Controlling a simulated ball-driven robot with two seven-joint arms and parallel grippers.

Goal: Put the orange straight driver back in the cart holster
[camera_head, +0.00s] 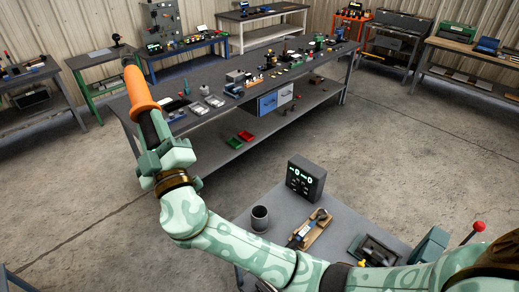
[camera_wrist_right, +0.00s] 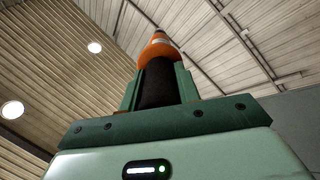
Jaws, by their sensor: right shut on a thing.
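The orange straight driver (camera_head: 141,92) has an orange upper part and a black body. My right gripper (camera_head: 156,150) is shut on its black body and holds it raised and slightly tilted, orange end up, at the left of the head view. In the right wrist view, the orange part of the driver (camera_wrist_right: 160,48) sticks out beyond the jaws (camera_wrist_right: 159,92). The grey cart (camera_head: 285,195) is at the lower middle. A dark grey open cup (camera_head: 260,218) stands on it, perhaps the holster; it looks empty. The driver is well apart from the cup. My left gripper is not in view.
The cart also carries a dark box with lit dials (camera_head: 306,178), a wooden tray with a tool (camera_head: 316,232) and a dark fixture (camera_head: 378,250). My right arm crosses the cart's front. A long workbench (camera_head: 215,125) with many parts stands behind. Floor lies clear between them.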

